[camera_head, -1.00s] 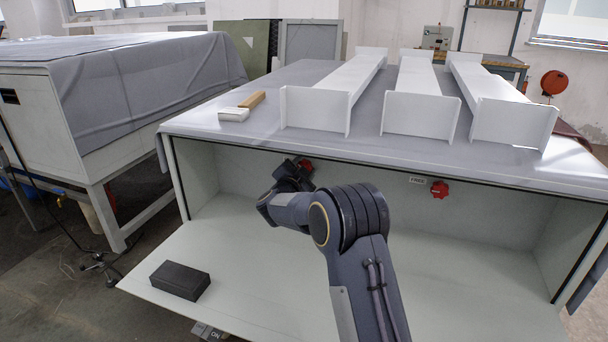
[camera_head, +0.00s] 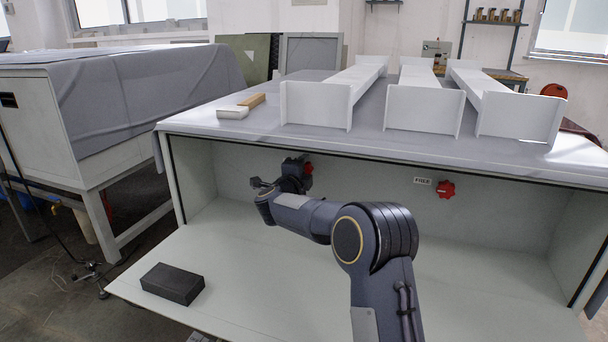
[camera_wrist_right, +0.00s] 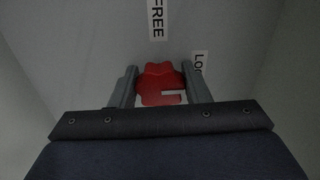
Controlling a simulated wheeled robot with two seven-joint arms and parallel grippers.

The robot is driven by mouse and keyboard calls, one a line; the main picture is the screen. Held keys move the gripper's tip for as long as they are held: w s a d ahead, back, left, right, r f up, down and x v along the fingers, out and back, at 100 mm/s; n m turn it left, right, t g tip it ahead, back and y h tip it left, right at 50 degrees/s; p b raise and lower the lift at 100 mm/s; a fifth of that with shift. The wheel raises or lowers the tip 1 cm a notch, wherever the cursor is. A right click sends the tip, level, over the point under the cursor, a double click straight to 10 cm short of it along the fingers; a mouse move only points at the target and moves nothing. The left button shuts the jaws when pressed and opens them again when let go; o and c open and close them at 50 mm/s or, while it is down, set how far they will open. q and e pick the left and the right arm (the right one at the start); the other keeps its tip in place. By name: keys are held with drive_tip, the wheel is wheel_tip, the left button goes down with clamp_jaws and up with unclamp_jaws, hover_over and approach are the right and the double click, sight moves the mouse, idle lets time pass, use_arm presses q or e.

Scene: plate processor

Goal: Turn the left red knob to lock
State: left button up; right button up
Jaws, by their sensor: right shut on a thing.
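The left red knob (camera_head: 309,168) is on the back wall of the open compartment, mostly hidden behind my right gripper (camera_head: 299,170) in the head view. In the right wrist view the knob (camera_wrist_right: 160,78) sits between the two fingers of my right gripper (camera_wrist_right: 160,88), which is shut on it. A pale slot on the knob points right in that view. A FREE label (camera_wrist_right: 157,18) is above the knob, and a partly hidden label reading "Loc" (camera_wrist_right: 199,62) is at its upper right. My left gripper is not in view.
A second red knob (camera_head: 446,190) with a FREE label (camera_head: 423,181) is farther right on the same wall. A black block (camera_head: 173,284) lies on the compartment's light shelf (camera_head: 250,290). White channel pieces (camera_head: 315,104) stand on the covered top above.

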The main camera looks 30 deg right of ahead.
drive_tip(key=shift+f+m, duration=0.1)
drive_tip(key=shift+m, duration=0.2)
idle(0.4)
drive_tip(key=o, duration=1)
drive_tip(key=shift+c, duration=0.2)
drive_tip(key=shift+s+a, duration=0.1)
drive_tip(key=p+v, duration=0.1)
drive_tip(key=v, duration=0.6)
drive_tip(key=shift+s+a, duration=0.2)
